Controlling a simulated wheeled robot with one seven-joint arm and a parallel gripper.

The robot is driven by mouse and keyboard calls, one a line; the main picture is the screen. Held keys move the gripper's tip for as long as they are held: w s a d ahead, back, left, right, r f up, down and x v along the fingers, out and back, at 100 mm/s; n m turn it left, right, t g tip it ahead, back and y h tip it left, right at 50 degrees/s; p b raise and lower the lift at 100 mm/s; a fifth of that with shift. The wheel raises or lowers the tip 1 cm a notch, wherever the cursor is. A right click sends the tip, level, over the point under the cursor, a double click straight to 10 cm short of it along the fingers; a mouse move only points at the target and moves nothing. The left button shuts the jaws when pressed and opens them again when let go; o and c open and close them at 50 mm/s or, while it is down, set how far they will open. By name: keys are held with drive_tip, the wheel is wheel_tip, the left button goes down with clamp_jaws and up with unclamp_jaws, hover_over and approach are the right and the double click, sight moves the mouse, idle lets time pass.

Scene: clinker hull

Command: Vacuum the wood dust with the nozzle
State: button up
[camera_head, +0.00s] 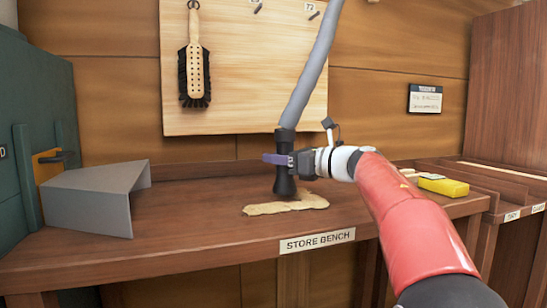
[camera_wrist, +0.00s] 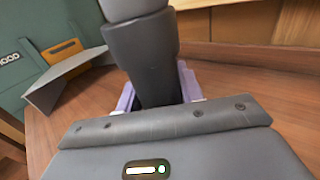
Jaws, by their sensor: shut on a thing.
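My gripper (camera_head: 278,159) is shut on the black vacuum nozzle (camera_head: 285,183). The nozzle stands upright, with a grey hose (camera_head: 309,75) running up from its top. Its lower end is at the pale wood dust (camera_head: 262,209), which lies in a flat, irregular patch on the bench. I cannot tell whether the nozzle touches the dust or hovers just above it. In the wrist view the dark nozzle (camera_wrist: 146,60) sits between the purple fingers, and its lower end and the dust are hidden.
The store bench (camera_head: 190,235) has bare wood around the dust. A grey angled sheet piece (camera_head: 95,197) stands at the left, by a green cabinet (camera_head: 30,120). A yellow block (camera_head: 443,186) lies at the right. A brush (camera_head: 194,70) hangs on the back board (camera_head: 240,100).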

drive_tip(key=shift+w+d+p, duration=0.25)
drive_tip(key=shift+d+p, duration=0.05)
drive_tip(key=shift+d, duration=0.65)
drive_tip(key=shift+w+d+p, duration=0.3)
drive_tip(key=shift+d, duration=0.65)
drive_tip(key=shift+w+d+p, duration=0.25)
drive_tip(key=shift+d+p, duration=0.05)
drive_tip(key=shift+d, duration=0.65)
drive_tip(key=shift+s+d+f+b, duration=0.1)
drive_tip(key=shift+s+b, duration=0.3)
drive_tip(key=shift+b, duration=0.1)
drive_tip(key=shift+s+d+b, duration=0.25)
drive_tip(key=shift+s+b, duration=0.45)
drive_tip(key=shift+s, duration=0.25)
drive_tip(key=shift+s+d+b, duration=0.3)
drive_tip(key=shift+s+b, duration=0.4)
drive_tip(key=shift+s, duration=0.3)
drive_tip(key=shift+s+d+b, duration=0.25)
drive_tip(key=shift+s+b, duration=0.45)
drive_tip(key=shift+s, duration=0.25)
